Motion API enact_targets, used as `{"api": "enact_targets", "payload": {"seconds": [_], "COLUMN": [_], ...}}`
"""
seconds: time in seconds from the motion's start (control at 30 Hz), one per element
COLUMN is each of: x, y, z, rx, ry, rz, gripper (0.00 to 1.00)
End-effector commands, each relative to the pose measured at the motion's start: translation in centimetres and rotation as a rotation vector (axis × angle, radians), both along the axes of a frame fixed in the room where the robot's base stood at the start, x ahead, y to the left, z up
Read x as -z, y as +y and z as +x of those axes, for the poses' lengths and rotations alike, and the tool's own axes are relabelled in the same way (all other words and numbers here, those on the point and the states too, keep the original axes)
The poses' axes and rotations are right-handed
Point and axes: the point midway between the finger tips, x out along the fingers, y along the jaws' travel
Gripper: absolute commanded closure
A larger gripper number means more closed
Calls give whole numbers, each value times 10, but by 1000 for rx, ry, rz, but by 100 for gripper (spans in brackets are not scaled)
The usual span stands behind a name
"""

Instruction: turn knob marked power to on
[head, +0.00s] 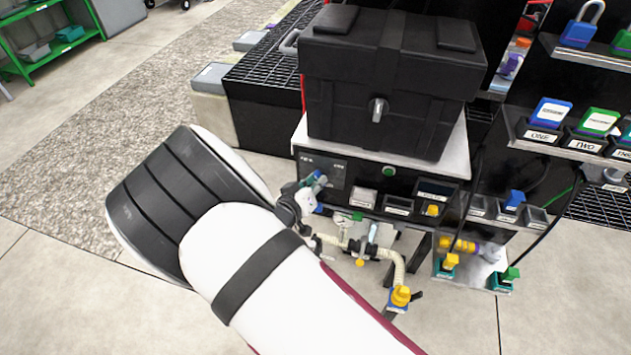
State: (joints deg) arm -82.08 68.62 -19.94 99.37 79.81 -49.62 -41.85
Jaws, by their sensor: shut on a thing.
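My gripper (312,186) is at the front of the black control panel (347,178), at its left end, and is partly hidden by my own arm. It is shut on a small part there, which I take to be the power knob. The knob itself is mostly hidden by the fingers, and its pointer direction cannot be told. Small white markings show on the panel above the gripper, too small to read surely. Blue and teal parts show at the fingertips.
A black case (345,95) with a metal latch sits on top of the panel unit. A green button (389,171) and labelled slots lie right of the gripper. Hoses and a yellow-handled valve (401,296) hang below. A tag rack (580,95) stands at right. Open floor lies left.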

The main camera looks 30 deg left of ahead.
Motion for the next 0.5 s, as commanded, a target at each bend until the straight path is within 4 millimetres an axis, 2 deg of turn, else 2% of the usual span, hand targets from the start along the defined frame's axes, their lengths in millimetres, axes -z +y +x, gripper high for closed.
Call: {"api": "enact_targets", "payload": {"seconds": [0.5], "x": [2], "y": [-7], "z": [5], "rx": [6], "ry": [115], "rz": [470], "gripper": [100]}}
